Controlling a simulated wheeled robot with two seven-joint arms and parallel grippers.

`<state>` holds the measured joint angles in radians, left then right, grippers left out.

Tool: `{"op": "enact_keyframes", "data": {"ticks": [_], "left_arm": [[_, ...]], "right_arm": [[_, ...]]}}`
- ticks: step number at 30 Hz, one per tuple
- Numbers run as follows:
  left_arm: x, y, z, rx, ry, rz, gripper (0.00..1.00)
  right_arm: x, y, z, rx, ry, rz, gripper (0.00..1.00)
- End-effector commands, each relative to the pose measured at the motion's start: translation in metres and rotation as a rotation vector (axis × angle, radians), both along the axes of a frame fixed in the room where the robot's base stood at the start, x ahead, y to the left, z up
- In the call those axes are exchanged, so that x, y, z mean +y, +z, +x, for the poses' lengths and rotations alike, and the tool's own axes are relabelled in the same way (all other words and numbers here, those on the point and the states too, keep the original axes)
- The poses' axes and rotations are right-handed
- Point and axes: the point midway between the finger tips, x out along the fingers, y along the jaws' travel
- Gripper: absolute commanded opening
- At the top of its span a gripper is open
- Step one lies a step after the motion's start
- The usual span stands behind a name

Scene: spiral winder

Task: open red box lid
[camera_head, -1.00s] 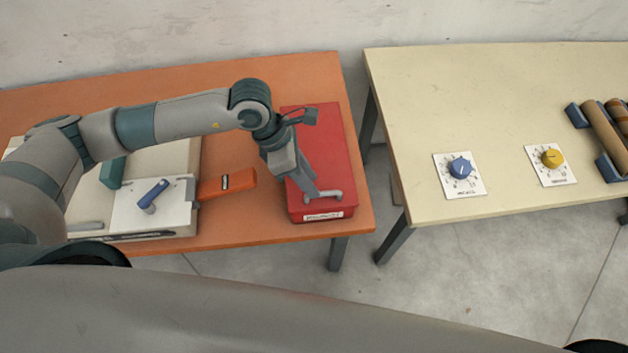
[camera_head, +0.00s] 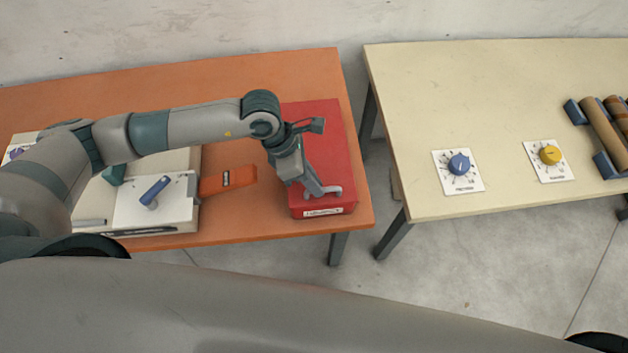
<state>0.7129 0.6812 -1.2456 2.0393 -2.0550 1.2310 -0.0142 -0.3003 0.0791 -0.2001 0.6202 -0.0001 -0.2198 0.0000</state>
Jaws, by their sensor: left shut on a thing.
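The red box (camera_head: 336,150) sits at the right end of the orange table, its lid down. A grey handle (camera_head: 334,191) is on the lid near the front edge, above a white label (camera_head: 323,212). My left gripper (camera_head: 321,193) reaches down over the lid and is shut on the handle. The gripper and wrist hide part of the handle and the left part of the lid. My right gripper is not in view.
The orange table (camera_head: 270,75) also holds a white machine (camera_head: 125,212) with a blue lever (camera_head: 154,192) and an orange part (camera_head: 228,180). A cream table (camera_head: 450,90) with blue (camera_head: 459,163) and yellow (camera_head: 549,154) knobs stands across a gap to the right.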

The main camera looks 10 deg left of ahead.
Motion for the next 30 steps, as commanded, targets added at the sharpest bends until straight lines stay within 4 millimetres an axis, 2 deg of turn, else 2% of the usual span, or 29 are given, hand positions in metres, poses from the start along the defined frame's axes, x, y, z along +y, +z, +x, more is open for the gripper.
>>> {"op": "enact_keyframes", "data": {"ticks": [5,11,19,30], "left_arm": [[0.001,0.005,0.002,0.012,0.001,-0.004,0.00],[0.002,0.020,0.007,0.059,0.001,-0.020,0.00],[0.007,0.059,0.023,0.188,0.002,-0.062,0.00],[0.019,0.120,0.060,0.419,0.003,-0.139,0.00]], "right_arm": [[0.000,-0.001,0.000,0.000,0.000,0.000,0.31],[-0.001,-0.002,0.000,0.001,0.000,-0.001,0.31],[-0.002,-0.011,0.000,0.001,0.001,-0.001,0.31],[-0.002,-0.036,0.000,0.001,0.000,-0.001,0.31]]}}
